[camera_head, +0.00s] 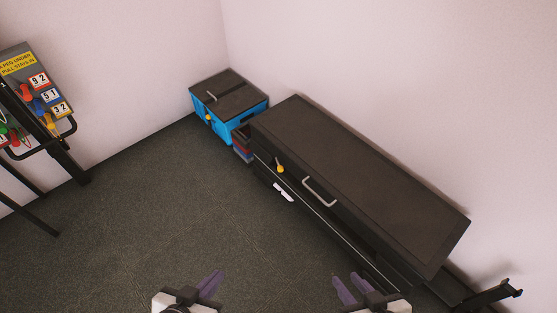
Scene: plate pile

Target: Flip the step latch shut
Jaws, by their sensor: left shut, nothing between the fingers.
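A long dark bench-like unit (365,185) stands along the right wall, its lid down. A small yellow latch-like piece (280,167) sits at its front edge, left of a grey bar handle (319,191). I cannot tell whether that latch is open or shut. Another small yellow piece (208,118) is on the front of a blue box (227,121) in the corner. My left gripper (216,276) is shut and empty at the bottom of the view. My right gripper (345,276) has its fingers apart and looks empty. Both are well short of the unit.
A board with coloured pegs and number cards (40,88) stands on a dark frame at the left. Stacked coloured items (242,150) sit between the blue box and the unit. A dark bracket-like object (490,295) is at the lower right. The grey floor (150,205) is clear.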

